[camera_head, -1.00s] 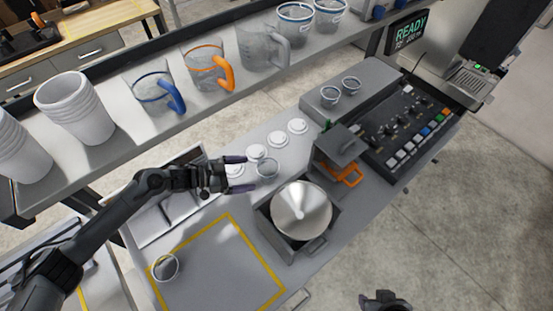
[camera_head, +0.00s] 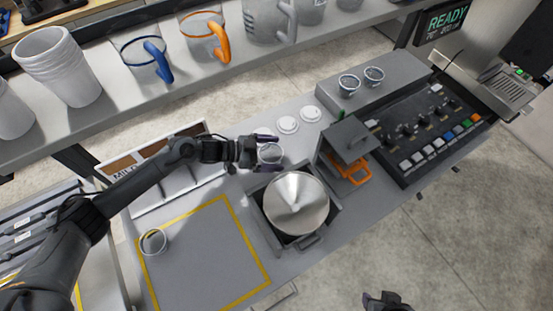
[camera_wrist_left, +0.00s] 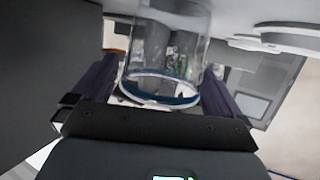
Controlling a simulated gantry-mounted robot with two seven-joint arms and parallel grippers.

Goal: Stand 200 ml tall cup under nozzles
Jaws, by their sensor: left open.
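A clear cup (camera_head: 270,154) stands on the grey counter beside the silver cone-topped container. My left gripper (camera_head: 268,153) is open with a finger on each side of this cup. In the left wrist view the clear cup (camera_wrist_left: 165,50) shows a blue rim and sits between the dark fingers; I cannot tell if they touch it. White round discs (camera_head: 288,124) lie in a row behind it, some hidden by my gripper. I cannot make out the nozzles or any volume mark. My right gripper (camera_head: 385,301) shows only partly at the bottom edge.
The silver cone (camera_head: 296,203) stands close in front of the cup. A grey box with an orange handle (camera_head: 357,172) is to the right. Another clear cup (camera_head: 153,241) stands on the yellow-bordered mat. Two small cups (camera_head: 349,86) stand on a raised ledge. A jug shelf runs behind.

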